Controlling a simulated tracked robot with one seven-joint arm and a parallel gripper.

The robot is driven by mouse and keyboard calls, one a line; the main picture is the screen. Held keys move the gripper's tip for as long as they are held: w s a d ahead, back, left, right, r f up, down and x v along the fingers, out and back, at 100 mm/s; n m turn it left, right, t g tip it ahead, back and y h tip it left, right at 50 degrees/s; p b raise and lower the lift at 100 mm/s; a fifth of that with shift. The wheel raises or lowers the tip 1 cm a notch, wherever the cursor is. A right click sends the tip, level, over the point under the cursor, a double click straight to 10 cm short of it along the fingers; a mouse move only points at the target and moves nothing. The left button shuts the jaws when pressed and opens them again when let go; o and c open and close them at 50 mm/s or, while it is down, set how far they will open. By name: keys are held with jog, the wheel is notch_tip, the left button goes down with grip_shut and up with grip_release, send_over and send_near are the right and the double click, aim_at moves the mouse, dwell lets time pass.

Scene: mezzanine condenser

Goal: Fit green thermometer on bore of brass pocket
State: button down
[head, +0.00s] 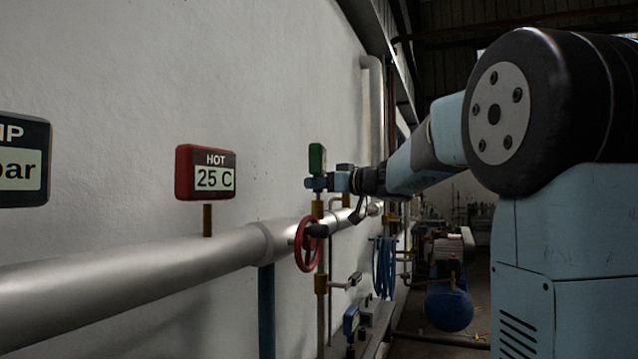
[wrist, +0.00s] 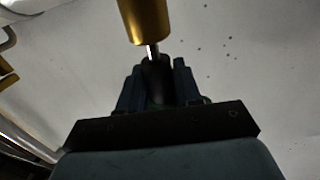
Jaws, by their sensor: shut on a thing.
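The green thermometer (head: 317,158) is upright in the head view, with its green head above my gripper (head: 318,183). My gripper is shut on it, just below that head. The brass pocket (head: 318,209) stands on the silver pipe directly under the gripper. In the wrist view my gripper's dark fingers (wrist: 158,80) close around the thermometer, and a thin bright stem (wrist: 152,50) runs from them to the end of the brass pocket (wrist: 147,20). The stem's tip is out of sight at the pocket. I cannot tell how deep it sits in the bore.
The silver pipe (head: 130,283) runs along the wall, with a red handwheel (head: 305,244) close below the gripper. A red-framed "HOT 25 C" display (head: 206,173) stands to the left. A blue hose coil (head: 385,267) hangs behind, and a blue tank (head: 449,307) stands on the floor.

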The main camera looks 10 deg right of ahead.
jog(key=c, duration=0.7)
grip_release()
jog(key=shift+s+d, duration=0.1)
jog(key=v, duration=1.3)
jog(key=shift+s+d, duration=0.2)
jog(key=s+d+f+m+t+h, duration=0.1)
jog(key=s+d+f+m+h, duration=0.3)
jog(key=s+f+m+h, duration=0.85)
jog(key=s+a+f+n+g, duration=0.2)
jog(key=s+a+f+g, duration=0.2)
jog(key=s+f, duration=0.3)
jog(key=s+a+f+n+g, duration=0.2)
jog(key=s+a+f+g, duration=0.3)
jog(key=f, duration=0.4)
jog(key=shift+s+a+y, duration=0.35)
jog(key=shift+s+a, duration=0.1)
jog(key=shift+s, duration=0.55)
